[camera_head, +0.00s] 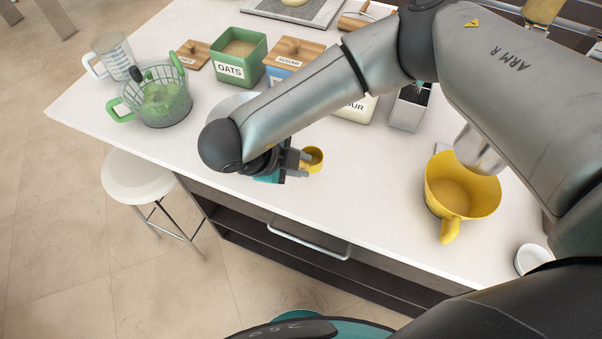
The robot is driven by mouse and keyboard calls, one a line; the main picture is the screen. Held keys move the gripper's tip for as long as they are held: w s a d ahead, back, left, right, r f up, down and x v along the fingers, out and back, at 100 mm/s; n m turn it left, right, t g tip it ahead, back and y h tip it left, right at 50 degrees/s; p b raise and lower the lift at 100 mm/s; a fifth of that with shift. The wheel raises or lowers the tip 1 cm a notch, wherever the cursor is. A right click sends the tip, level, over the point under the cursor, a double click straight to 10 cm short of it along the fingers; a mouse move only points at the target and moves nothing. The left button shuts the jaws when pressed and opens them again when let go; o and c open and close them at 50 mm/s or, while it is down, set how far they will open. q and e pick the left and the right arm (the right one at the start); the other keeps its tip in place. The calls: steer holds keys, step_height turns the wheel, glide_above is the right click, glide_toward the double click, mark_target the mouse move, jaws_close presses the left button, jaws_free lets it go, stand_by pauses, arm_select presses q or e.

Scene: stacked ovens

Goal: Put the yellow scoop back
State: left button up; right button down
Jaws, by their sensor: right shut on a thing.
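The small yellow scoop (314,158) is near the front edge of the white counter, at the middle of the head view. My right gripper (302,161) is shut on it. Whether the scoop touches the counter I cannot tell. The green OATS canister (230,70) stands open at the back left, with oats inside; a wooden lid (196,56) lies to its left. The blue SUGAR canister (279,72) has its wooden lid on. The cream FLOUR canister (356,112) is largely hidden behind my right arm. My left gripper is out of view.
A yellow mixing bowl (440,205) and a small white dish (529,261) are at the right. A metal box (407,113) stands behind. A white stool (137,178) is beside the counter.

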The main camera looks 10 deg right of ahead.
steer(key=shift+f, duration=2.4)
steer(key=shift+f, duration=0.1)
steer(key=c, duration=0.7)
jaws_free()
steer(key=b+v, duration=0.1)
steer(key=v, duration=1.1)
